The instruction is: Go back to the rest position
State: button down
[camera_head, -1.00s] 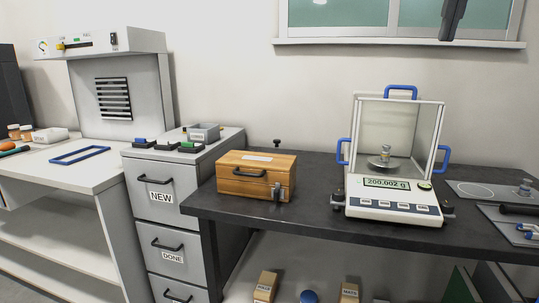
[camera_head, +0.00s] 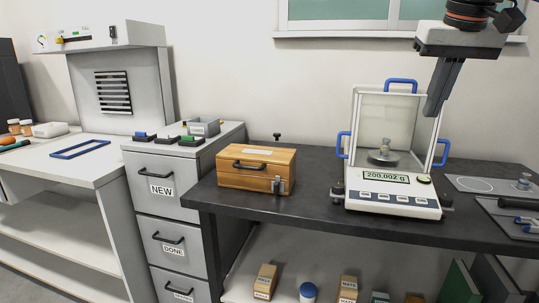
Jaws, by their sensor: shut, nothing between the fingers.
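My gripper (camera_head: 432,108) hangs at the upper right, in front of the right side of the glass balance and above its base. Its dark fingers point down and are shut together with nothing between them. The balance (camera_head: 392,201) stands on the dark table (camera_head: 310,210), with blue handles on its top and sides. A metal weight (camera_head: 384,147) stands on the pan inside. The display (camera_head: 386,177) reads 200.002 g.
A wooden box (camera_head: 256,167) with a latch sits left of the balance. A grey drawer cabinet (camera_head: 170,172) and a white bench with a blue frame (camera_head: 80,149) stand further left. Table space between box and balance is clear.

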jog(key=s+a+f, duration=0.1)
jog(key=s+f, duration=0.4)
jog(key=f, duration=0.8)
jog(key=s+a+f+n, duration=0.1)
jog(key=s+f, duration=0.3)
jog(key=f, duration=0.9)
jog(key=s+a+f, duration=0.1)
jog(key=s+f, duration=0.4)
jog(key=f, duration=0.8)
jog(key=shift+s+a+f+n+y, duration=0.15)
jog(key=shift+s+f+n+y, duration=0.2)
jog(key=shift+n+y, duration=0.05)
